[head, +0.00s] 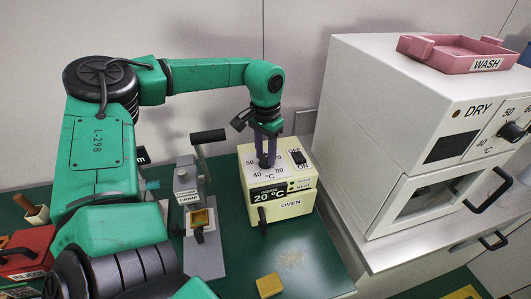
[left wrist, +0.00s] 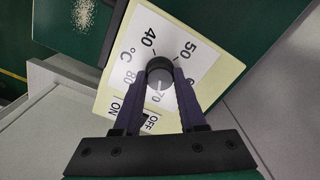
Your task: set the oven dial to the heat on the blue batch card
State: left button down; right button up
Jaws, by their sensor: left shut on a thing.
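The small cream oven (head: 283,206) stands on the green bench, marked OVEN, with a display (head: 268,196) reading 20 °C. Its black dial (left wrist: 160,68) sits on a white scale; 40, 50, 70 and 80 are legible, and its pointer setting is unclear. My left gripper (head: 266,158) reaches down from above, its purple fingers shut on the dial; the left wrist view shows one finger on each side of it. A black OFF/ON switch (head: 297,157) is beside the scale. I cannot make out a blue batch card in either view. My right gripper is not in view.
A grey stand with a black handle (head: 208,136) is close left of the oven. A white DRY cabinet (head: 385,110) is at the right, with a pink WASH tray (head: 455,57) on top. A yellow block (head: 269,286) lies in front. A red REJECT box (head: 25,248) is far left.

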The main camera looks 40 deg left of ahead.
aim_at(265, 156)
pick_arm(q)
jog(key=c, duration=0.6)
grip_release()
jog(key=shift+w+r, duration=0.15)
jog(key=shift+r, duration=0.05)
jog(key=shift+o, duration=0.7)
jog(key=shift+f, duration=0.1)
notch_tip(265, 156, up, 6)
jog(key=shift+f, duration=0.15)
notch_tip(265, 156, up, 9)
jog(key=p, duration=0.3)
jog(key=shift+p, duration=0.35)
jog(key=shift+f, duration=0.1)
